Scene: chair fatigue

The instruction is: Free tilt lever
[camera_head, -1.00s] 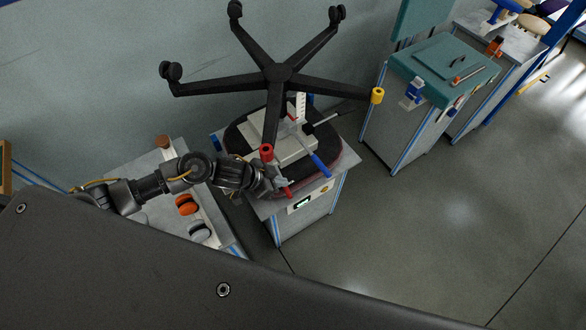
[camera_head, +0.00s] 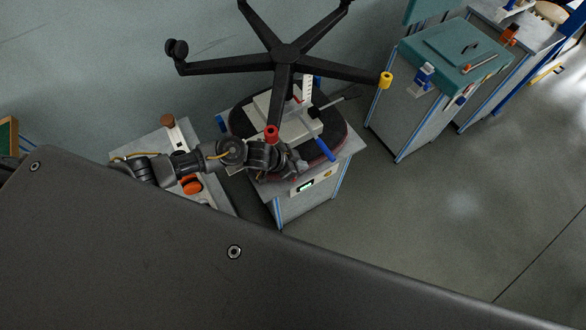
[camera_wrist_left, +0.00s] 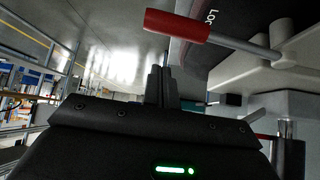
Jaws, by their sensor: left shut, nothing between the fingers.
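An overturned chair lies seat-down on a stand, with its mechanism plate (camera_head: 296,127) on the dark seat (camera_head: 240,124). A red-handled lever (camera_wrist_left: 177,26) on a metal rod shows in the left wrist view, beside white lettering that starts "Lo". A blue-handled lever (camera_head: 326,155) sticks out from the mechanism. My right gripper is not in view.
Black chair legs (camera_head: 225,67) spread above the seat; one has a red cap (camera_head: 271,132), another a yellow cap (camera_head: 385,80). A side table (camera_head: 150,143) with an orange-and-black item (camera_head: 191,185) stands left. A teal-topped cabinet (camera_head: 440,60) stands right. The floor at right is clear.

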